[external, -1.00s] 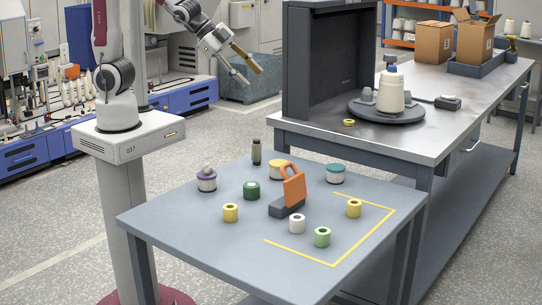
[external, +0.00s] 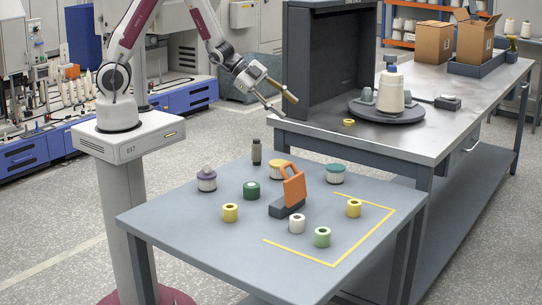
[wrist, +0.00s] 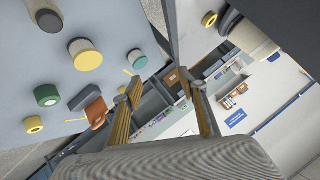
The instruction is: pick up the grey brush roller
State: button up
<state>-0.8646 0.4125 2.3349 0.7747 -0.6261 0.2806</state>
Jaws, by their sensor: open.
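In the wrist view a dark grey cylinder (wrist: 46,15) shows at the top left, partly cut off by the frame. My gripper (external: 284,106) is open and empty, in the air beyond the table's far edge, above and to the right of the cylinder in the external view. Its two tan-padded fingers (wrist: 160,85) are spread apart in the wrist view, with nothing between them.
Several other spools stand around. A workbench (external: 400,135) with a dark upright panel (external: 330,70) borders the right.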

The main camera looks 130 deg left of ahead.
jog(key=s+a+f+t, duration=0.1)
jog(key=s+f+t, duration=0.1)
jog(key=s+f, duration=0.1)
jog(key=s+f+n+t+h, duration=0.1)
jog(key=s+f+t, duration=0.1)
jog(key=s+f, duration=0.1)
jog(key=s+a+f+t, duration=0.1)
jog(key=s+f, duration=0.3)
jog(key=f, duration=0.1)
jog(key=shift+a+f+t+h, duration=0.3)
jog(key=shift+t, duration=0.1)
jog(key=s, duration=0.1)
jog(key=d+f+n, duration=0.1)
jog(key=s+d+t, duration=0.1)
jog(key=shift+s+d+f+n, duration=0.1)
jog(key=shift+s+f+n, duration=0.15)
jog(key=shift+s+n, duration=0.1)
jog(key=n+t, duration=0.1)
send_near(257, 152)
jog(key=shift+w+a+r+h, duration=0.2)
jog(key=shift+w+a, duration=0.15)
jog(key=shift+a, duration=0.2)
jog(key=shift+w+a+r+h, duration=0.1)
jog(key=shift+w+a+h, duration=0.1)
jog(key=shift+w+a, duration=0.25)
jog(key=shift+s+d+f, duration=0.15)
jog(key=shift+s+d, duration=0.05)
jog(key=shift+d, duration=0.3)
jog(key=shift+w, duration=0.2)
